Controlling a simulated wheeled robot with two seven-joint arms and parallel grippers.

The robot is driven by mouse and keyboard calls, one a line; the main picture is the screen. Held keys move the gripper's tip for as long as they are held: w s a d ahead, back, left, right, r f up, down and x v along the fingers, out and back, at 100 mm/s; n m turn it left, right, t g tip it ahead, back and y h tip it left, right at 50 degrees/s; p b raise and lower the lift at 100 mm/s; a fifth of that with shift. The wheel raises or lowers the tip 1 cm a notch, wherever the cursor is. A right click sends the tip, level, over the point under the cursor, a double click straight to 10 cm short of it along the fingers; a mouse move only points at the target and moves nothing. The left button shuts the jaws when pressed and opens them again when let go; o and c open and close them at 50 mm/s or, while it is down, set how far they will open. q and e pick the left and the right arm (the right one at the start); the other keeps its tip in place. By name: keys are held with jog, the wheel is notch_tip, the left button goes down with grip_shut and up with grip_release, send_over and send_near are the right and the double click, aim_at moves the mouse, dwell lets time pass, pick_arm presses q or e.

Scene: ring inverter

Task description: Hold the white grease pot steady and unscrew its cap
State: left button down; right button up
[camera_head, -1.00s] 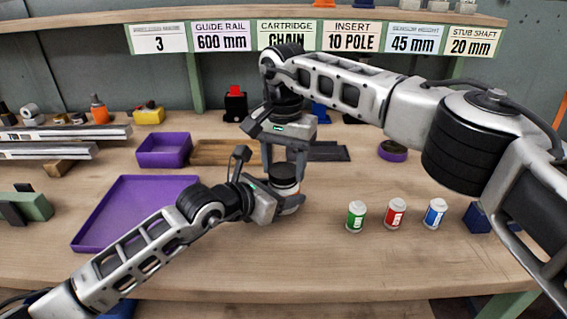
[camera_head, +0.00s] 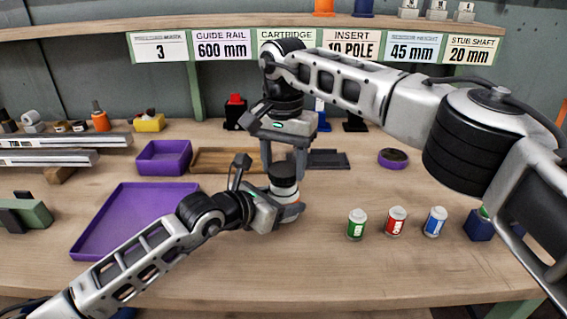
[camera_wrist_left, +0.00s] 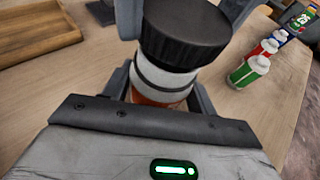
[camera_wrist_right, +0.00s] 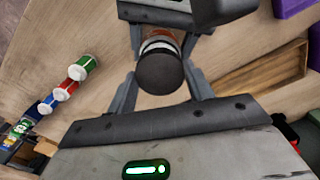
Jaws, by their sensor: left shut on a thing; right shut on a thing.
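The white grease pot (camera_head: 288,212) is upright above the table in the head view, with an orange band on its side. My left gripper (camera_wrist_left: 163,92) is shut around the pot's body. The black ribbed cap (camera_head: 283,171) is above the body, and white neck and a dark ring show below it in the left wrist view (camera_wrist_left: 185,38). My right gripper (camera_head: 284,165) points down from above, its fingers on either side of the cap, shut on it. The cap also shows in the right wrist view (camera_wrist_right: 160,73). I cannot tell whether cap and neck still touch.
Green (camera_head: 357,224), red (camera_head: 395,221) and blue (camera_head: 434,221) labelled bottles stand to the right, beside a blue block (camera_head: 478,226). A purple tray (camera_head: 100,238) lies left, under my left arm. A purple bin (camera_head: 164,158) and wooden tray (camera_head: 222,153) are behind. The front middle table is clear.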

aim_at(284, 168)
jog(key=shift+r, duration=2)
pick_arm(q)
jog(key=shift+c, duration=1.9)
grip_release()
jog(key=shift+a, duration=0.1)
